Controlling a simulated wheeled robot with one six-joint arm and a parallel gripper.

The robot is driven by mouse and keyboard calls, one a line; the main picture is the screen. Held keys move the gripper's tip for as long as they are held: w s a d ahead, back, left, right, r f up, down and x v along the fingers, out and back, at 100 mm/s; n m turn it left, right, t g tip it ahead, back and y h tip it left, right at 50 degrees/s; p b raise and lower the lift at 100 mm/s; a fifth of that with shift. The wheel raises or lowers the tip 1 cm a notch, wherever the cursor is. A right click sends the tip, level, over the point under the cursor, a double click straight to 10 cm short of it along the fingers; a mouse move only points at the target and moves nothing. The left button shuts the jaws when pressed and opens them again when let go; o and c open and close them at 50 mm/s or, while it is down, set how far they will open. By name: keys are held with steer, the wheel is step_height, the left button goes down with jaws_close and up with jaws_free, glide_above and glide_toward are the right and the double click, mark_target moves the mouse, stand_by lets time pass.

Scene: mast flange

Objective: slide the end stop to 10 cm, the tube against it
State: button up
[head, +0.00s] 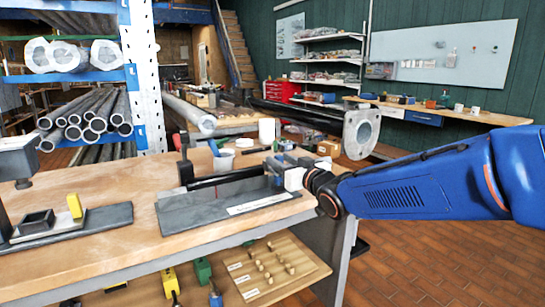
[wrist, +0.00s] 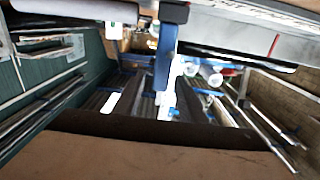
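A dark tube (head: 228,178) lies along the back of a grey plate (head: 190,212) on the wooden bench. The plate carries a white scale strip (head: 262,203) and a thin red line (wrist: 273,46); the scale's figures are too small to read. A blue and white piece, seemingly the end stop (head: 274,166), is at the tube's right end. My gripper (head: 292,176) is beside it and partly hides it. In the wrist view, my gripper's dark fingers (wrist: 158,104) stand apart, with an upright blue part (wrist: 164,55) between or beyond them. Contact between tube and stop cannot be made out.
A red-and-black clamp (head: 184,160) and white cup (head: 224,160) stand behind the plate. A grey fixture with a yellow block (head: 75,206) is at left. A long dark mast with a flange (head: 361,133) juts out behind my arm. A pegged board (head: 265,272) lies below.

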steer(key=shift+x, duration=2.75)
jaws_close()
